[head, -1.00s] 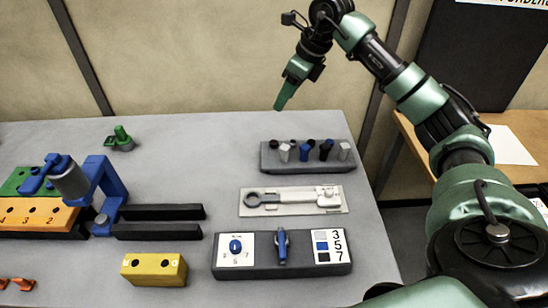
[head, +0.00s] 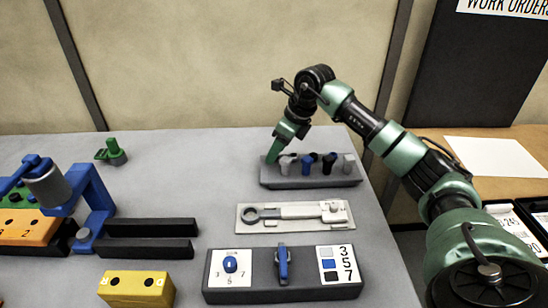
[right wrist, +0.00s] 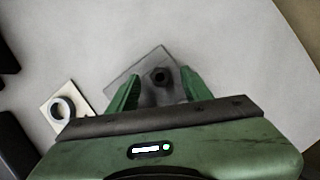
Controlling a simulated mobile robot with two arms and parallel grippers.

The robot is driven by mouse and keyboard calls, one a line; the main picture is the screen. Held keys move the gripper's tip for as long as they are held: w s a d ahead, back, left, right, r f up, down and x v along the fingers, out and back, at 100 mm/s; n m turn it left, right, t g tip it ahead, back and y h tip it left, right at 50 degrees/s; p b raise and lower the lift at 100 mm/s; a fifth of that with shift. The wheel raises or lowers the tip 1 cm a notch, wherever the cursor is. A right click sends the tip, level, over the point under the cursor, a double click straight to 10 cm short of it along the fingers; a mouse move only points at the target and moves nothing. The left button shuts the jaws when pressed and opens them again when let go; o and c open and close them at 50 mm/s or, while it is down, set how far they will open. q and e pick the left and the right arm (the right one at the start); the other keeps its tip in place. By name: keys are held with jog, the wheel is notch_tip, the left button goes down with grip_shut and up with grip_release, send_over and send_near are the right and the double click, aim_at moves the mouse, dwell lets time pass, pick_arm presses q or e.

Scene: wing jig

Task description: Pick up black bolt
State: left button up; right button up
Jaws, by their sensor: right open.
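A grey rack (head: 315,182) at the table's back right holds several bolts with white, blue and dark heads. A black bolt (head: 329,164) stands in its front row, right of a blue bolt (head: 307,163). My right gripper (head: 275,160) points down at the rack's left end, close above it. In the right wrist view its two green fingers (right wrist: 160,92) are open, with a dark round piece (right wrist: 160,77) on a grey block between and just beyond them. I cannot tell if they touch it. The gripper hides part of the rack's left end. My left gripper is out of view.
A pale tray with a wrench-like tool (head: 295,214) lies in front of the rack. Nearer is a dark panel (head: 283,289) with a blue dial and lever. A yellow block (head: 138,287) and a blue bracket (head: 93,200) are left.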

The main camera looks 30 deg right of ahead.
jog(key=shift+w+a+f, duration=0.15)
jog(key=shift+w+f, duration=0.1)
jog(key=shift+f, duration=0.35)
jog(key=shift+r, duration=0.1)
grip_shut()
jog(key=shift+r, duration=0.1)
notch_tip(320, 180, up, 20)
